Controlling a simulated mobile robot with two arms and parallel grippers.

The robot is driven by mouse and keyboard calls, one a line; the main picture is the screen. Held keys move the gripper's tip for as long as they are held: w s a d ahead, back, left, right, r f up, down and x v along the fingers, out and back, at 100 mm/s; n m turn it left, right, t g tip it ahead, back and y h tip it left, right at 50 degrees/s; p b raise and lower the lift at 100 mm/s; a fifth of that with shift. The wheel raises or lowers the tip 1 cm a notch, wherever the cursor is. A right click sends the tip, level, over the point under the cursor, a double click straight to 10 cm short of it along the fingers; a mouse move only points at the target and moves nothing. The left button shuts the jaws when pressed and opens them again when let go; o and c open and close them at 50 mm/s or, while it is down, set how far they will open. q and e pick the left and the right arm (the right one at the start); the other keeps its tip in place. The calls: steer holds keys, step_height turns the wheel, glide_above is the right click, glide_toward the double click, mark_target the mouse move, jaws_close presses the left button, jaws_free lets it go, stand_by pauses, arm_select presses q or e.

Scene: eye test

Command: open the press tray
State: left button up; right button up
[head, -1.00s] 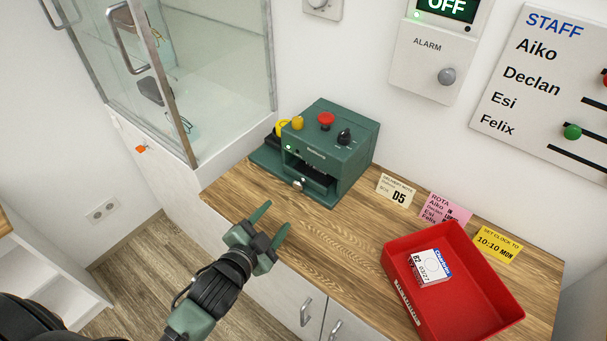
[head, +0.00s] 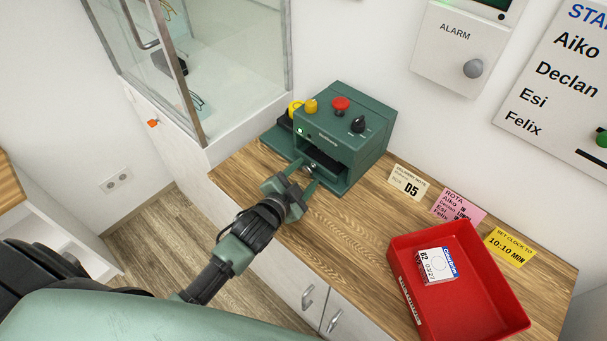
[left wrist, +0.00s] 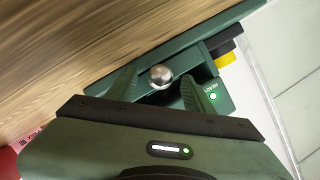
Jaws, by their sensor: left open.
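The press (head: 345,140) is a dark green box on the wooden counter, with a red button, a yellow knob, a black dial and a lit green lamp. Its tray front is low in the dark front opening and carries a round silver knob (head: 311,167), also seen in the left wrist view (left wrist: 161,77). My left gripper (head: 307,174) is open at the tray front. In the left wrist view its fingers (left wrist: 159,82) stand one on each side of the knob, with gaps visible. The tray looks pushed in, partly hidden by the fingers. My right gripper is not in view.
A red bin (head: 465,285) holding a white-and-blue box (head: 437,266) stands at the right of the counter (head: 345,230). Note cards (head: 407,184) line the wall side. A glass-fronted cabinet (head: 215,70) rises left of the press. The counter between press and bin is clear.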

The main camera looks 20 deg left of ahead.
arm_select(q)
jaws_close()
stand_by(1.4)
